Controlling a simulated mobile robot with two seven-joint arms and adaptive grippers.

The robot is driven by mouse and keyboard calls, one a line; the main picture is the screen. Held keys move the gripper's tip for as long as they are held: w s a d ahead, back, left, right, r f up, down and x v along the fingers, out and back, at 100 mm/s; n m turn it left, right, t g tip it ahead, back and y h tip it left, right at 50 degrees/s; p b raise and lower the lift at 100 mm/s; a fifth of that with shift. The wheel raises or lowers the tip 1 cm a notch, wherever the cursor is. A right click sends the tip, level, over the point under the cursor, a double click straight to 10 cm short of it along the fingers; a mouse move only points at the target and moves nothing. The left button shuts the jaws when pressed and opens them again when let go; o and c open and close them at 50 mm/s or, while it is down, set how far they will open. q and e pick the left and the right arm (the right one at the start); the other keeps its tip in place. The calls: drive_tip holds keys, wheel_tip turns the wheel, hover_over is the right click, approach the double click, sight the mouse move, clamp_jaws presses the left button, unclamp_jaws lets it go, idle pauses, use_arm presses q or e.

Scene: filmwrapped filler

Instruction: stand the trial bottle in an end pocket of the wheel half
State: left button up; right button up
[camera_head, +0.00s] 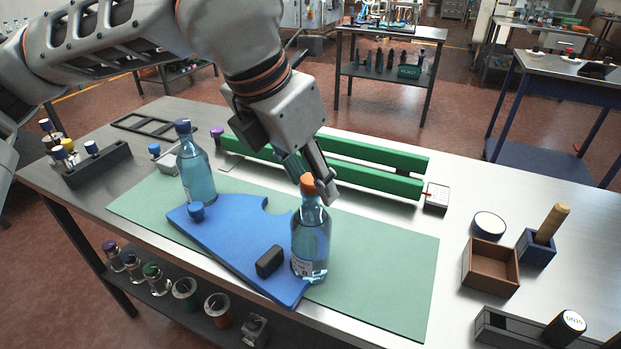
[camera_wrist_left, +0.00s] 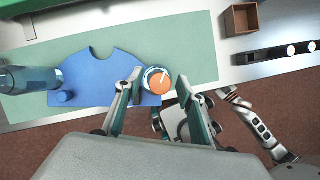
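A clear blue bottle with an orange cap (camera_head: 311,240) stands upright at the right end of the blue wheel half (camera_head: 228,238); I cannot tell how fully a pocket surrounds its base. A second bottle with a dark blue cap (camera_head: 197,178) stands at the wheel half's left end. An empty curved notch shows between them. My left gripper (camera_head: 316,180) points down at the orange cap. In the left wrist view its fingers stand apart on both sides of the cap (camera_wrist_left: 159,84), with gaps visible. My right arm shows at lower right there; its fingers are unclear.
A blue knob (camera_head: 196,212) and black block (camera_head: 270,261) sit on the wheel half, which lies on a green mat (camera_head: 390,270). Green rails (camera_head: 375,177) run behind. A wooden box (camera_head: 491,267) and blue holder (camera_head: 537,249) stand right. Bare tabletop lies between mat and box.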

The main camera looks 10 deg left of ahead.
use_arm(q)
drive_tip(key=v, duration=1.1)
drive_tip(key=shift+s+p, duration=0.15)
drive_tip(key=shift+p, duration=0.15)
drive_tip(key=shift+a+r, duration=0.1)
drive_tip(key=shift+r, duration=0.05)
